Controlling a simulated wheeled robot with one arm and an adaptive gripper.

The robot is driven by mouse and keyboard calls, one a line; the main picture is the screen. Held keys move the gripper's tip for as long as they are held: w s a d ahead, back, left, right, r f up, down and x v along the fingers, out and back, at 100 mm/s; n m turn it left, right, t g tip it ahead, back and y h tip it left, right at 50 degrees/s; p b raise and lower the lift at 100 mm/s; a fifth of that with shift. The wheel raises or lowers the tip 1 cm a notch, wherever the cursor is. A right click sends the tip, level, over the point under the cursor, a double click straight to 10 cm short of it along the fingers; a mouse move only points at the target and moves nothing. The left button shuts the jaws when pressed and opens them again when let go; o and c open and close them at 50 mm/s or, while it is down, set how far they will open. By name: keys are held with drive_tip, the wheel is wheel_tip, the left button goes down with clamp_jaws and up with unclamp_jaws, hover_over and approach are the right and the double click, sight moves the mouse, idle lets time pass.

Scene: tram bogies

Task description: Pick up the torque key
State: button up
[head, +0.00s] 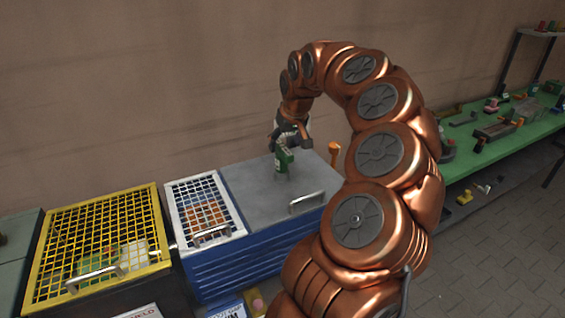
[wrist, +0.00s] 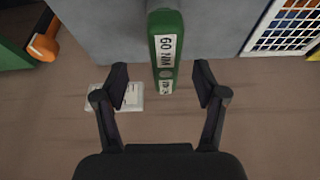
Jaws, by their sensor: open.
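The torque key is a green body with white labels, one reading "60 NM" (wrist: 166,48). In the head view the green key (head: 283,163) is at the grey top of the blue cabinet, just below my gripper. Its lower part is hard to make out, so I cannot tell how it rests. My gripper (wrist: 161,84) is open, with one dark finger on each side of the key's near end and a visible gap to both. In the head view my gripper (head: 291,138) is small and partly merges with the key.
The blue cabinet (head: 245,262) has a white mesh lid (head: 207,211) and a metal handle (head: 307,203). A yellow mesh crate (head: 98,247) stands left. An orange-handled item (head: 334,152) is beside the cabinet. A green bench (head: 485,150) with several parts is right. The wall is close behind.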

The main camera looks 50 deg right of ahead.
sight(282, 162)
drive_tip(key=shift+a+p+x, duration=0.2)
drive_tip(key=shift+p+x, duration=0.35)
drive_tip(key=shift+x, duration=1.15)
drive_tip(key=shift+a+p+x, duration=0.15)
drive_tip(key=shift+p+x, duration=0.4)
drive_tip(key=shift+x, duration=1.2)
clamp_jaws()
